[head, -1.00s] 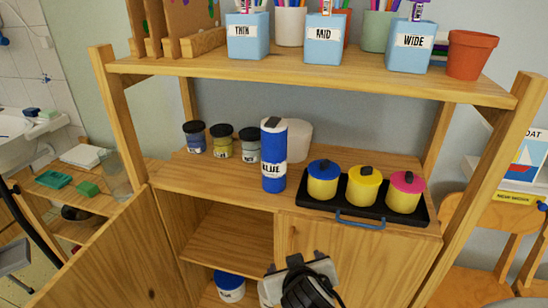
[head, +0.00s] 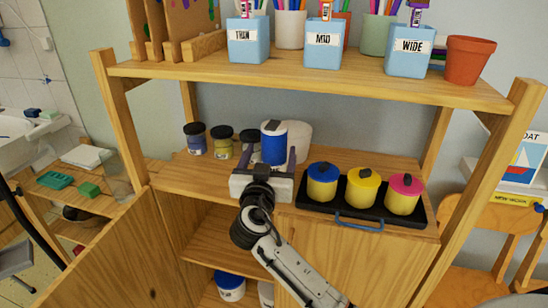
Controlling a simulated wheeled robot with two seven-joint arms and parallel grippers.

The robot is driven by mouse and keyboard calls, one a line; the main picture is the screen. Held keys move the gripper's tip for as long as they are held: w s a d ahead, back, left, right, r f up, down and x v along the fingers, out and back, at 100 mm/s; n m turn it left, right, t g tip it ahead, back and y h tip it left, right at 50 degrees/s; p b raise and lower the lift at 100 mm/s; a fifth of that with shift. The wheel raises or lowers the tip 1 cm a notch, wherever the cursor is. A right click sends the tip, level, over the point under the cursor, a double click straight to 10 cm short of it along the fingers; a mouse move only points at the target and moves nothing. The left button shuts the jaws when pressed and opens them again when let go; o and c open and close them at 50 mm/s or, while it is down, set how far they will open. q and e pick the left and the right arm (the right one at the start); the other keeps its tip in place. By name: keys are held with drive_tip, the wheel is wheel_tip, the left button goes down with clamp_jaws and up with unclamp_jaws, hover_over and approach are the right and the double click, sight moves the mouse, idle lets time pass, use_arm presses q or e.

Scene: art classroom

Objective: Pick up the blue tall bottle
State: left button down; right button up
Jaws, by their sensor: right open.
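The blue tall bottle (head: 273,143) with a white top stands upright on the middle shelf of the wooden unit. My right gripper (head: 266,160) is in front of it, with its jaws apart. One dark finger shows on each side of the bottle's lower part. The gripper's pale body hides the bottle's base and label. Whether the fingers touch the bottle cannot be told. My left gripper is not in view.
Several small dark-lidded jars (head: 222,140) stand left of the bottle, and a white container (head: 298,140) stands behind it. A black tray (head: 345,216) with blue-, yellow- and pink-lidded pots is at right. The upper shelf (head: 300,70) overhangs with labelled cups.

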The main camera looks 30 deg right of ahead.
drive_tip(key=x, duration=0.2)
drive_tip(key=p+x, duration=0.1)
drive_tip(key=x, duration=0.1)
drive_tip(key=shift+d+f, duration=0.15)
drive_tip(key=shift+f, duration=0.2)
drive_tip(key=shift+s, duration=0.1)
drive_tip(key=c, duration=1.6)
drive_tip(key=shift+r, duration=0.2)
drive_tip(key=shift+c, duration=0.3)
